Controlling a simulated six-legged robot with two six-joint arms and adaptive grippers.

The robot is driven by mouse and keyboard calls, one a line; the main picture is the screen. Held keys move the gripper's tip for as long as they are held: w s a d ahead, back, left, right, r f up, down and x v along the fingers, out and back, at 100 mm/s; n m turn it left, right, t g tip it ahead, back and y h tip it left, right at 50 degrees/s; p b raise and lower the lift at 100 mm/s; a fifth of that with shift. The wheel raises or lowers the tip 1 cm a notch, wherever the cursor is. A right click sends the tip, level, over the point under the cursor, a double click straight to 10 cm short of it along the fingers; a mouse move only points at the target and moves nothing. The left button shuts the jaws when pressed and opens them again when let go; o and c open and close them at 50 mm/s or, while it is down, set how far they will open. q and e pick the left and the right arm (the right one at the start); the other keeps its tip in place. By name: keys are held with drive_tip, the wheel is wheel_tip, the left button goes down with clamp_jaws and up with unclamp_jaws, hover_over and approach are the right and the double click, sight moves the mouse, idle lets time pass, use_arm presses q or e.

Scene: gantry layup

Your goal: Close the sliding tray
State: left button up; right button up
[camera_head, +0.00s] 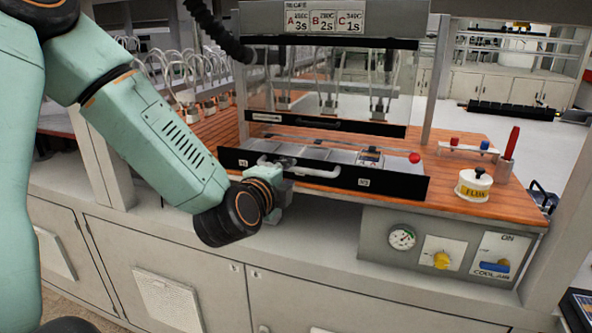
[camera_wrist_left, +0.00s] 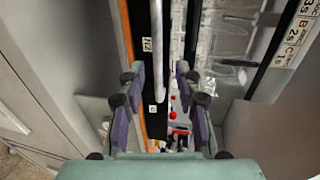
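The sliding tray has a long black front panel (camera_head: 400,185) with small white labels and a silver bar handle (camera_head: 318,172). It stands pulled out, with its pale inside showing behind the panel. My left gripper (camera_head: 284,186) is at the left part of the handle in the head view; its fingertips are hard to make out there. In the left wrist view my left gripper (camera_wrist_left: 160,88) has its fingers apart, and the handle (camera_wrist_left: 158,75) appears between them in the picture. Contact cannot be told. The black panel (camera_wrist_left: 157,25) runs alongside. My right gripper is not in view.
A clear guard with a dark handle bar (camera_head: 325,124) hangs above the tray. A red ball (camera_head: 414,157) is at the tray's right. A white round container (camera_head: 473,187) and a red post (camera_head: 511,142) stand on the orange worktop (camera_head: 480,135). A gauge panel (camera_head: 432,247) is below.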

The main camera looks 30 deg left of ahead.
sight(296, 170)
use_arm(q)
drive_tip(key=x, duration=0.6)
drive_tip(key=shift+w+f, duration=0.35)
drive_tip(key=shift+s+r, duration=0.25)
drive_tip(key=shift+w+f, duration=0.25)
drive_tip(key=shift+w, duration=0.15)
drive_tip(key=shift+c, duration=1.2)
drive_tip(key=c, duration=0.3)
drive_tip(key=shift+s+r, duration=0.15)
drive_tip(key=shift+s, duration=0.15)
clamp_jaws()
drive_tip(key=shift+w, duration=0.15)
